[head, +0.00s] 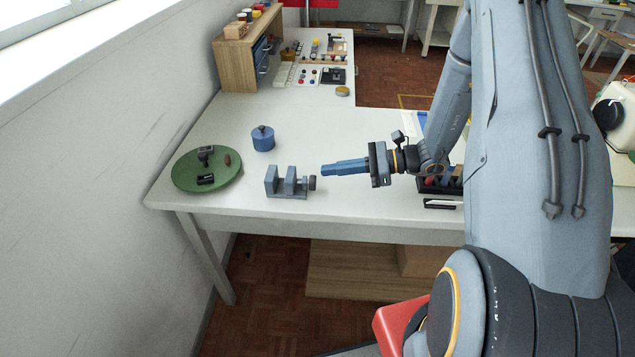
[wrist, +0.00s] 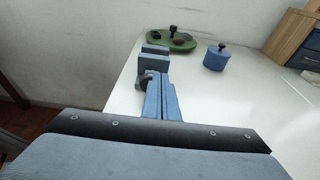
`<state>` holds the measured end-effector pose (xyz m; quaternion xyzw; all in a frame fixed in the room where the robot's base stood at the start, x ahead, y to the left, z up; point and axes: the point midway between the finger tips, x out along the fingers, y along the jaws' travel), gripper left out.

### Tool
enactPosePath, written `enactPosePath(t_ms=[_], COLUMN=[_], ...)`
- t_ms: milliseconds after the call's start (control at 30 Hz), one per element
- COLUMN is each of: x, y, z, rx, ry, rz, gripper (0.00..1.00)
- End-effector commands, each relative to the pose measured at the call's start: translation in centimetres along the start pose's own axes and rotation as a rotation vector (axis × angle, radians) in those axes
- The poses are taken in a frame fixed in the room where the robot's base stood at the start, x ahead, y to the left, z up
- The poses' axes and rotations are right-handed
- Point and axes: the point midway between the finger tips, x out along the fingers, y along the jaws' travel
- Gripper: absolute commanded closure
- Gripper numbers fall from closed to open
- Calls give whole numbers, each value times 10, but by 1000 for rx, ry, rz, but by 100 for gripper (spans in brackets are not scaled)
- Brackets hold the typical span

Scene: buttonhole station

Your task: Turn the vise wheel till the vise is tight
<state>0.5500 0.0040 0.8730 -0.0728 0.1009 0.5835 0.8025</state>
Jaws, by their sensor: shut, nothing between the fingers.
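The small grey-blue vise (head: 287,184) stands on the white table near its front edge. Its dark wheel (head: 312,183) is on the vise's right end. My gripper (head: 324,171) is shut and empty, its blue fingers pointing left, with the tips close to the wheel. In the wrist view the vise (wrist: 154,58) is beyond the fingertips, and the wheel (wrist: 147,79) shows just left of my gripper (wrist: 161,78). I cannot tell whether the fingers touch the wheel. The vise jaws show a gap between them with nothing seen in it.
A green round board (head: 207,170) with small dark parts lies left of the vise. A blue round pot (head: 263,140) stands behind it. A dark tray (head: 440,187) sits under my arm at the right. A wooden cabinet (head: 236,62) stands at the back left. The table's middle is clear.

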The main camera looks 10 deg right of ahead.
Motion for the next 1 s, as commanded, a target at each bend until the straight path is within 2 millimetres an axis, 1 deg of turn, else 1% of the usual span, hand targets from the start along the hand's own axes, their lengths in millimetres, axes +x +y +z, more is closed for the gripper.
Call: enactPosePath(t_ms=[100,300,1000], x=[12,21,22], y=[0,0,1], z=[3,5,4], rx=[-1,-1,0], ry=[1,1,2], rz=[2,0,1], gripper=[100,100,100])
